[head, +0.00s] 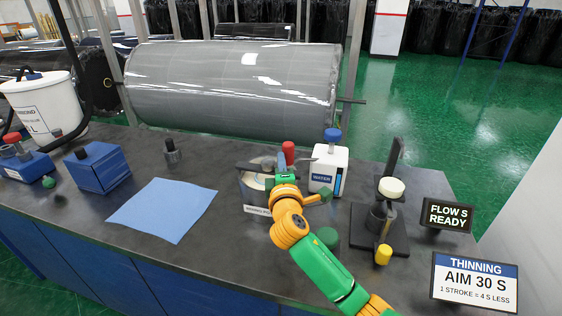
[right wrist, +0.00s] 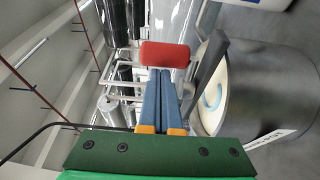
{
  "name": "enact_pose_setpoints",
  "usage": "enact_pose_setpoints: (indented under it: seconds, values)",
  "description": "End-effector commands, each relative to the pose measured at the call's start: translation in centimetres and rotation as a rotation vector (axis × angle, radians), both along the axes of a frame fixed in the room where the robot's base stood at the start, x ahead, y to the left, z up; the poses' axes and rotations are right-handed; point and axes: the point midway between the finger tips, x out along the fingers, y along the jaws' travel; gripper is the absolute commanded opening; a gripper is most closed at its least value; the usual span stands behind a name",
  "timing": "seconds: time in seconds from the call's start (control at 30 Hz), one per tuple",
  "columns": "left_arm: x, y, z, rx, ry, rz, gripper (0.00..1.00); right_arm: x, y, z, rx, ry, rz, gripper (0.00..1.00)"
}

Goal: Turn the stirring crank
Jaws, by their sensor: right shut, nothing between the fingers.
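The stirring crank has an upright red handle (head: 288,153), which shows as a red cylinder in the right wrist view (right wrist: 164,55). Its dark crank bar (right wrist: 207,68) lies across the top of a grey pot (head: 249,190) with cream-coloured contents (right wrist: 213,92). My right gripper (head: 282,166) is at the pot's rim, close to the handle. Its blue fingers (right wrist: 167,74) are shut together and empty, their tips just by the red handle. I cannot tell whether they touch it. My arm hides part of the pot in the head view. My left gripper is not in view.
A white water container (head: 328,170) with a blue cap stands right of the pot. A black stand with a white cup (head: 391,187) is further right. A blue sheet (head: 163,209) lies left. A sign (head: 475,282) reads "THINNING AIM 30 S". A large wrapped roll (head: 230,88) lies behind.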

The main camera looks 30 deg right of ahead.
Motion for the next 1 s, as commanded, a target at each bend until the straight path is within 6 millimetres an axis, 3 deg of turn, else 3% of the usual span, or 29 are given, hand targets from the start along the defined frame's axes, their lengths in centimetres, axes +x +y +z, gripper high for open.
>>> enact_pose_setpoints:
  seconds: [0.57,1.0]
  values:
    - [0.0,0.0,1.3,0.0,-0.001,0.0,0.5,0.0,-0.8,0.2,-0.002,0.002,0.116,0.0]
    - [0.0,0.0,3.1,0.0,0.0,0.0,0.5,0.3,-2.6,0.2,-0.007,0.006,0.433,0.0]
